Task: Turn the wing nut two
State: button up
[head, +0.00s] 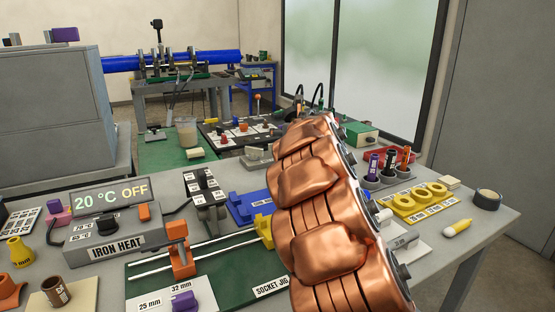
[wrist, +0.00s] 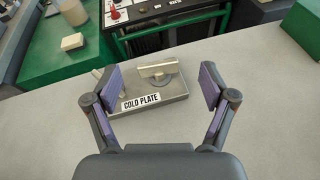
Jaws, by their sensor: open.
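I cannot make out a wing nut in either view; it may be too small or hidden. At the back of the head view, a blue pipe (head: 222,57) lies in a row of dark clamps (head: 165,65) on a bench; any nuts there are too small to tell. My gripper (wrist: 161,86) is open and empty in the wrist view, its purple-padded fingers wide apart. In the head view my copper-coloured arm hides the gripper.
The iron heat box (head: 105,232) and socket jig (head: 225,268) stand on the near bench. Yellow rings (head: 428,190) and a tape roll (head: 487,199) lie at its right. A green-topped table (head: 160,150) holds a beaker (head: 187,132).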

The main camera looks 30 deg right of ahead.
jog(key=f, duration=0.1)
jog(key=f+n, duration=0.1)
jog(key=f+y, duration=0.1)
jog(key=shift+w+a+f+n, duration=0.15)
jog(key=shift+w+f+n, duration=0.15)
jog(key=shift+f+n, duration=0.1)
jog(key=shift+w+g, duration=0.15)
jog(key=shift+g, duration=0.15)
jog(key=shift+w+f, duration=0.1)
jog(key=shift+w, duration=0.45)
jog(key=shift+p+x, duration=0.95)
jog(key=shift+x, duration=2.2)
jog(key=c, duration=0.9)
